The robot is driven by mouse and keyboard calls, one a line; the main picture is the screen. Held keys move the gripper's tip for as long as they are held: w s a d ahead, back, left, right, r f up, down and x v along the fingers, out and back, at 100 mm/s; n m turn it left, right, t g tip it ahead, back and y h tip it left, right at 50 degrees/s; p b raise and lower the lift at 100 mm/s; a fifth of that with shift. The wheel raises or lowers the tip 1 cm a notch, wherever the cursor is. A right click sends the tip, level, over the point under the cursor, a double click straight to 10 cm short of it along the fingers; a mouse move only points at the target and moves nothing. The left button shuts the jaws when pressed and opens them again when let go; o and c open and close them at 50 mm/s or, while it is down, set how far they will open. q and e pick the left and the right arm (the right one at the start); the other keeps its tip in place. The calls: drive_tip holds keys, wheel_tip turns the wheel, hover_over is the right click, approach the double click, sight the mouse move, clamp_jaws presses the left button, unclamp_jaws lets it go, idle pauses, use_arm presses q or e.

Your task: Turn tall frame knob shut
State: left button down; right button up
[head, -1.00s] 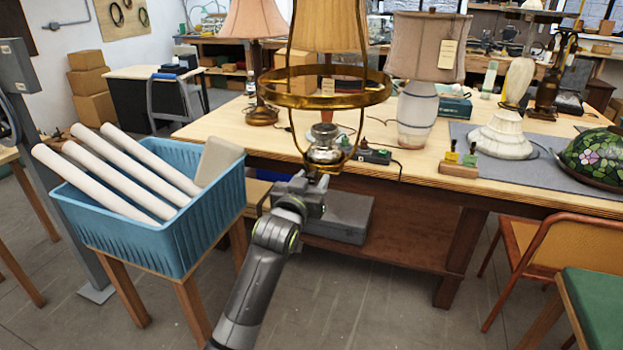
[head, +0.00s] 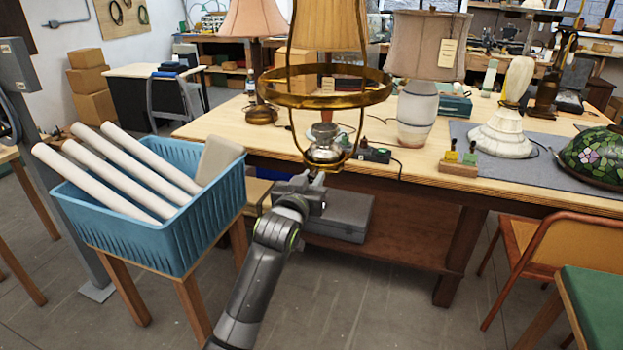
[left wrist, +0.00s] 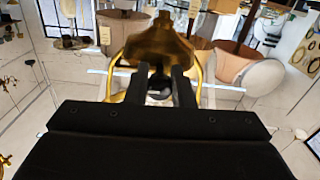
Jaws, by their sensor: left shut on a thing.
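The tall brass frame (head: 325,100) stands upright in the head view, with a wide ring, curved side rods and a pale tan shade inside its upper part. A silvery and brass fitting (head: 323,148) sits at its lower end. My left gripper (head: 316,177) is just below that fitting, reaching up from underneath. In the left wrist view its two dark fingers (left wrist: 160,88) point at the underside of the brass frame (left wrist: 160,45) and are closed on a small part between them, apparently the knob. The fingers mostly hide the knob. My right gripper is out of view.
A wooden workbench (head: 230,138) lies behind the frame, holding a lamp with a tagged shade (head: 428,45), a white lamp base (head: 500,130) and a stained-glass shade (head: 590,155). A blue crate (head: 150,225) of pale tubes stands left of my arm. A chair (head: 570,245) is at right.

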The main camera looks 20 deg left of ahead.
use_arm(q)
drive_tip(key=n+p, duration=0.1)
drive_tip(key=n, duration=0.1)
drive_tip(key=n+p, duration=0.2)
drive_tip(key=shift+d+r+n, duration=0.1)
drive_tip(key=shift+r+n, duration=0.1)
drive_tip(key=shift+n, duration=0.1)
drive_tip(key=n+p, duration=0.2)
drive_tip(key=n, duration=0.3)
drive_tip(key=n+p, duration=0.1)
drive_tip(key=n, duration=0.2)
drive_tip(key=shift+d+n, duration=0.1)
drive_tip(key=shift+n, duration=2.2)
drive_tip(key=shift+n+p, duration=0.3)
drive_tip(key=c, duration=1.3)
unclamp_jaws()
drive_tip(key=shift+o, duration=0.2)
